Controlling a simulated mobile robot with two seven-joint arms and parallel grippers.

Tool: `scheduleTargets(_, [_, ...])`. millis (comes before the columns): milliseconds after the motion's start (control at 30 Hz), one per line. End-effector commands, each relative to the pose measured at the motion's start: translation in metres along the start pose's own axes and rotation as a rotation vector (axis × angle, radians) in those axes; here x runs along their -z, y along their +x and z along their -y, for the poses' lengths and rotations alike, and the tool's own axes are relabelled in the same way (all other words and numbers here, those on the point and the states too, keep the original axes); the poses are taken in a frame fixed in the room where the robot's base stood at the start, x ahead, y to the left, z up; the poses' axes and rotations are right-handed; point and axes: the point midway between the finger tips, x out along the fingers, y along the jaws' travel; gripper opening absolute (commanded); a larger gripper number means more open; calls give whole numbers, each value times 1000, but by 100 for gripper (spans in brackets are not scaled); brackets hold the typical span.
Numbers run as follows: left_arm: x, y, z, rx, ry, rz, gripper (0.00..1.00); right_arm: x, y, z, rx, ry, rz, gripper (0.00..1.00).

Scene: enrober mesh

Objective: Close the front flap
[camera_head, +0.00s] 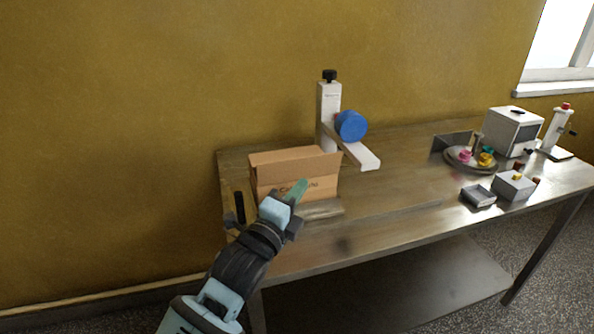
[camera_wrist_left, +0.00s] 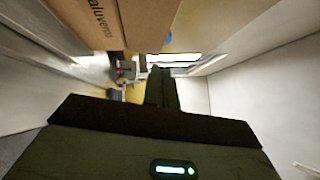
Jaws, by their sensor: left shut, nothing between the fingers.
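A brown cardboard box (camera_head: 265,182) stands on the left part of the metal table, with dark print on its front. A flap panel (camera_head: 290,158) shows along its top; I cannot tell how far the front flap is folded. My left gripper (camera_head: 298,190) is shut and empty, its green fingers in front of the printed face, hiding part of it. Whether they touch the box is unclear. In the left wrist view the printed box wall (camera_wrist_left: 95,20) is at the upper left, a tan panel (camera_wrist_left: 215,22) beside it, and the dark fingers (camera_wrist_left: 162,88) are together.
A white stand (camera_head: 329,105) with a blue roll (camera_head: 351,126) rises behind the box. A white machine (camera_head: 512,130), a round plate (camera_head: 460,163) with coloured pieces and small grey boxes (camera_head: 513,186) stand at the right. The middle of the table (camera_head: 405,185) is clear.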

Motion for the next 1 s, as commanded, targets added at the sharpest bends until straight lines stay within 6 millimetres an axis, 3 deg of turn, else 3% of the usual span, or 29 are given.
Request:
scheduleTargets(133, [0,23,1,0,-1,0,0,2,0,-1,0,-3,-4,36])
scheduleTargets(400, [-24,44,1,1,2,-1,0,12,0,-2,-2,-6,-23,36])
scheduleTargets(1000, [-30,50,0,-5,-4,0,0,12,0,-2,-2,-5,-22,36])
